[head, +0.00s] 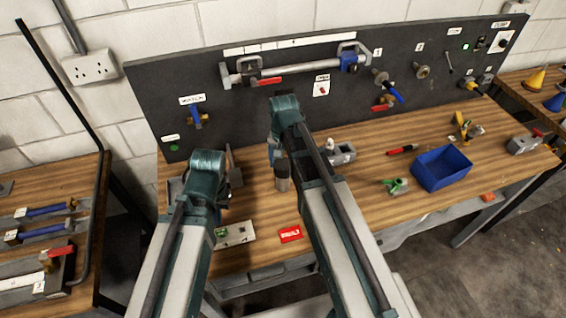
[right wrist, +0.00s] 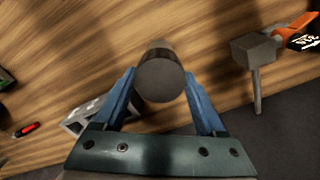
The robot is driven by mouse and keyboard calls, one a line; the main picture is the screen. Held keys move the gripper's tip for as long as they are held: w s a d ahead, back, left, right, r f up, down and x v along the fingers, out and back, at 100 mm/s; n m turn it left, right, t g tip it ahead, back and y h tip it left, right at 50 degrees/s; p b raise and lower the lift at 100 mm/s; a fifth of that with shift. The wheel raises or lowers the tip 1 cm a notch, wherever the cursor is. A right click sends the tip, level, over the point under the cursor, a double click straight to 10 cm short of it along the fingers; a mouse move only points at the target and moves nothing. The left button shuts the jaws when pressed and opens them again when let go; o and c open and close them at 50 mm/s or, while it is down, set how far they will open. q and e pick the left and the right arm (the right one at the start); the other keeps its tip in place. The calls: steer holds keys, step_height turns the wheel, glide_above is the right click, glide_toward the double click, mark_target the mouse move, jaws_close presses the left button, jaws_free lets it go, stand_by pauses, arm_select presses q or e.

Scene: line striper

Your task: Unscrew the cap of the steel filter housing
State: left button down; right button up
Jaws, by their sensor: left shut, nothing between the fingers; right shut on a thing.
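The steel filter housing (head: 283,184) is a small upright cylinder on the bench, with a darker upper part that looks like its cap (head: 282,166). My right gripper (head: 277,154) comes down over it from above. In the right wrist view the blue fingers are shut on the sides of the dark round cap (right wrist: 160,82). The seam between cap and housing is not clear, and I cannot tell whether the cap has turned. My left gripper (head: 222,203) is shut and empty, low over the bench to the left of the housing, its fingers partly hidden by my wrist.
A grey block (head: 342,154) stands close to the right of the housing. A mallet-like tool (right wrist: 255,52) lies on the other side. A blue bin (head: 441,169), a green valve (head: 396,187) and a red label (head: 290,234) are on the bench. The dark panel (head: 230,115) rises behind.

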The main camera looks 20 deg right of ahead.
steer(key=shift+n, duration=0.9)
steer(key=n, duration=0.3)
steer(key=shift+n, duration=0.8)
steer(key=n, duration=0.4)
steer(key=shift+n, duration=0.3)
